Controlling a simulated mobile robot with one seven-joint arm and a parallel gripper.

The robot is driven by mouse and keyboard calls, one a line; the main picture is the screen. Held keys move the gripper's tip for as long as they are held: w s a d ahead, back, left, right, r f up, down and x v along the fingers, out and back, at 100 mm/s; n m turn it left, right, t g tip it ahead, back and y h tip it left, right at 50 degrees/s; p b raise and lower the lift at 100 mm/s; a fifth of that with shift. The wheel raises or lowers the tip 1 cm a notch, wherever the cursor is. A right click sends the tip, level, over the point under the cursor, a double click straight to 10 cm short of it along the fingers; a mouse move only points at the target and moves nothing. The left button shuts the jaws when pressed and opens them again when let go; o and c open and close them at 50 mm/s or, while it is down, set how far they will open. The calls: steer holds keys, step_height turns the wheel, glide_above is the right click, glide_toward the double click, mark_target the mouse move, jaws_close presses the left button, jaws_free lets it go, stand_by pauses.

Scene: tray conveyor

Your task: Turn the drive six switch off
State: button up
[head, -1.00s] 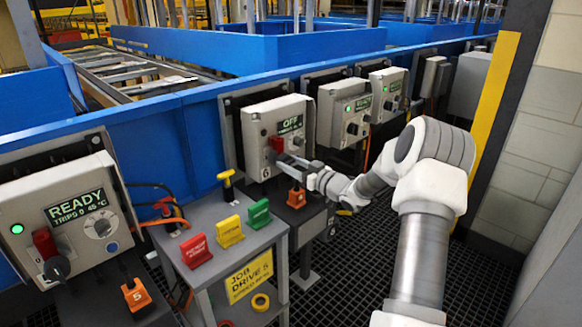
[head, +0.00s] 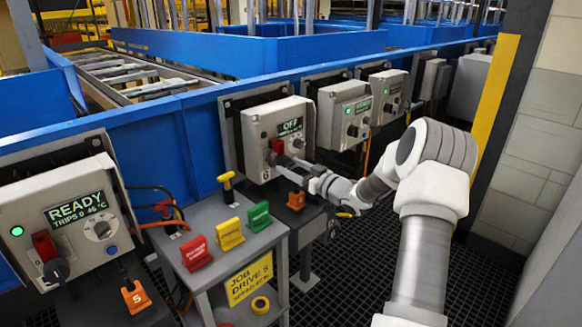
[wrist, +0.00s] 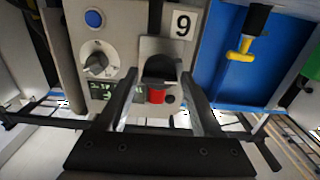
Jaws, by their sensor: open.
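The drive six box (head: 254,125) is the grey box in the middle of the head view. My gripper (head: 288,160) is open in front of the box. In the wrist view its fingers (wrist: 159,80) stand on either side of the red handle, apart from it as far as I can tell.
The drive five box (head: 75,215) at left reads READY with a green lamp. Other boxes (head: 343,115) stand to the right. A small grey table below holds red (head: 195,252), yellow (head: 229,233) and green (head: 258,216) tags. An orange padlock-like piece (head: 296,200) hangs below drive six.

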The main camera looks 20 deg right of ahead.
steer(key=p+v, duration=0.3)
steer(key=v, duration=1.3)
steer(key=shift+s, duration=0.4)
steer(key=shift+w+r, duration=0.1)
